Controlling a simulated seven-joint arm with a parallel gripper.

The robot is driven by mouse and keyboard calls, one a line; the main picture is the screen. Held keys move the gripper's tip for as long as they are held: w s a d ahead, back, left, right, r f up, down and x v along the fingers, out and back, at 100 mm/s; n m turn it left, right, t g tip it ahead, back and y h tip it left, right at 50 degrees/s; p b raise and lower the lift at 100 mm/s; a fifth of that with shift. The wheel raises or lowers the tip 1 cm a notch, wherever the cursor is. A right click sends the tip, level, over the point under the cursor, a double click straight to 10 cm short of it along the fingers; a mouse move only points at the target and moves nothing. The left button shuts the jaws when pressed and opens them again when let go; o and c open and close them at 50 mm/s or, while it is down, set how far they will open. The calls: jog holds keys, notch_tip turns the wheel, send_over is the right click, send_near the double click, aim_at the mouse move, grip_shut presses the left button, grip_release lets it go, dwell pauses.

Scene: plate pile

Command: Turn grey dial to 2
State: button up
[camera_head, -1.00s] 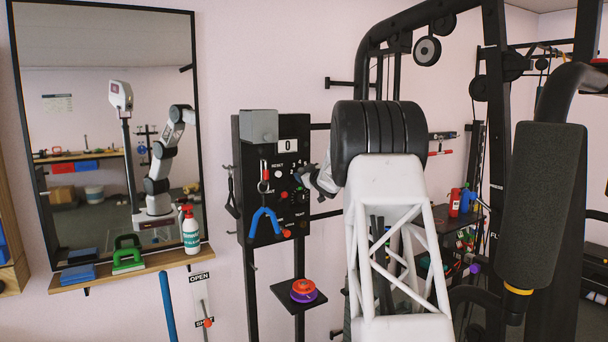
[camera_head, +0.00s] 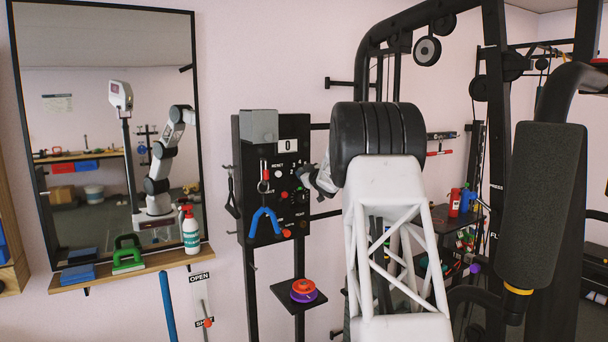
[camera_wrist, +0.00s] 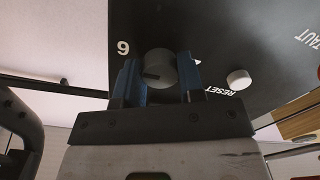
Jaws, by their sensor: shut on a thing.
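The grey dial (camera_wrist: 160,70) is a round knob on the black control panel (camera_wrist: 230,25). In the wrist view it sits between the two blue fingers of my gripper (camera_wrist: 160,75), which is shut on it. A dark mark shows on the dial's face. A white numeral, 9 or an upside-down 6, is beside the left finger, and a small white mark is beside the right finger. In the head view my gripper (camera_head: 309,174) is at the panel's right side and hides the dial. A white 2 shows near it.
A white RESET button (camera_wrist: 239,79) is close to the right finger. A shelf (camera_head: 150,266) is at left.

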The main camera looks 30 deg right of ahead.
jog(key=shift+r, duration=0.1)
jog(key=n, duration=3.5)
jog(key=shift+n, duration=0.3)
dwell(0.4)
